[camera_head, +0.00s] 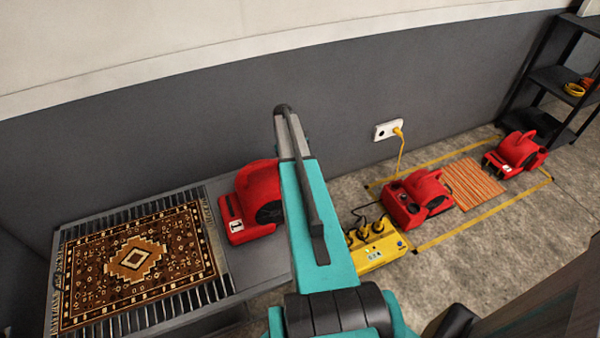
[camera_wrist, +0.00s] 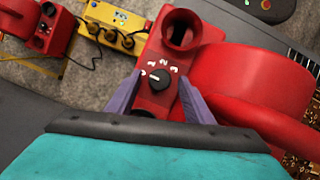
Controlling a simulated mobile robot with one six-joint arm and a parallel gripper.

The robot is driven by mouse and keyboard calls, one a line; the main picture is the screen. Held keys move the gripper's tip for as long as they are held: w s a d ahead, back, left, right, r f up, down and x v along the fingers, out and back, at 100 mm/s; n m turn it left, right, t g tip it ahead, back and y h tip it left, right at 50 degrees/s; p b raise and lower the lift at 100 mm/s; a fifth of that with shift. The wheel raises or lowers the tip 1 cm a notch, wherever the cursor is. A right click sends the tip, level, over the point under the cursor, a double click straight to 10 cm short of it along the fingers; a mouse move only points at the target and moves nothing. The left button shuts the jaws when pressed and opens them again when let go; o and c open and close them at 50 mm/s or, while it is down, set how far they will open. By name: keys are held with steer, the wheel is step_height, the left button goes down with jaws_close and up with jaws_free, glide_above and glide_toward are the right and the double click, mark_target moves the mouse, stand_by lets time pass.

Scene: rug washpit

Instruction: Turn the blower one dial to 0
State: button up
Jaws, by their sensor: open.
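Blower one (camera_head: 252,200) is red, bears a white "1" label, and sits on the grey table beside the rug in the head view. In the wrist view, the same red blower (camera_wrist: 265,85) fills the right and middle, with its black round dial (camera_wrist: 159,80) near the centre. Small white numbers curve along the dial's upper side. The dial's white mark points left, and the number it meets is too small to read surely. My gripper (camera_wrist: 159,84) is open, with one purple finger on each side of the dial; contact cannot be told. In the head view my arm hides the dial and gripper.
A patterned rug (camera_head: 140,262) lies on the table. A yellow power box (camera_head: 378,246) with plugs and cables stands on the floor. Two more red blowers (camera_head: 417,197) (camera_head: 515,153) stand near a striped mat (camera_head: 472,183). A black shelf (camera_head: 548,85) is at right.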

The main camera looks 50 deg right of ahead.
steer(key=b+v, duration=0.2)
steer(key=v, duration=1.1)
steer(key=shift+r, duration=0.25)
